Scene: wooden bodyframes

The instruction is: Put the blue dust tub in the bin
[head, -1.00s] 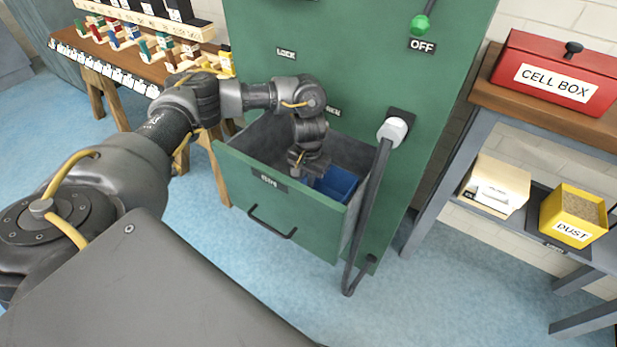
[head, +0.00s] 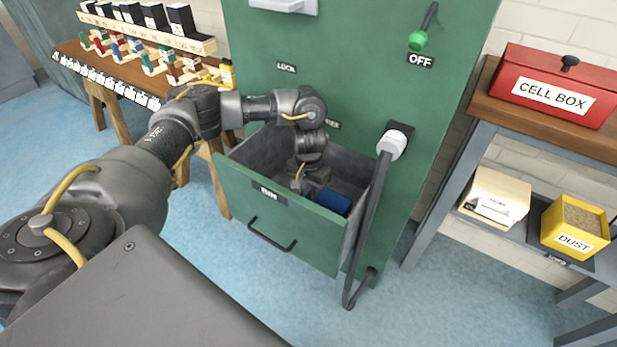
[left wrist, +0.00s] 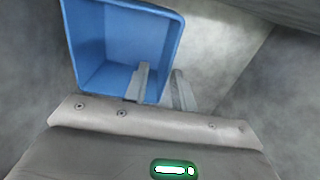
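The blue dust tub (head: 333,201) is down inside the open drawer marked as the bin (head: 228,176), in the green cabinet. In the left wrist view the tub (left wrist: 120,45) shows its open mouth, and its inside looks empty. My left gripper (head: 306,189) reaches down into the drawer beside the tub. In the left wrist view its fingers (left wrist: 161,88) stand apart, one over the tub's inside and one outside its right wall, with a gap between them. The drawer front hides the tub's lower part in the head view. My right gripper is not in view.
A yellow dust box (head: 574,225) and a cream box (head: 494,197) are on the right shelf, below a red cell box (head: 553,87). A peg bench (head: 125,73) stands at the left.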

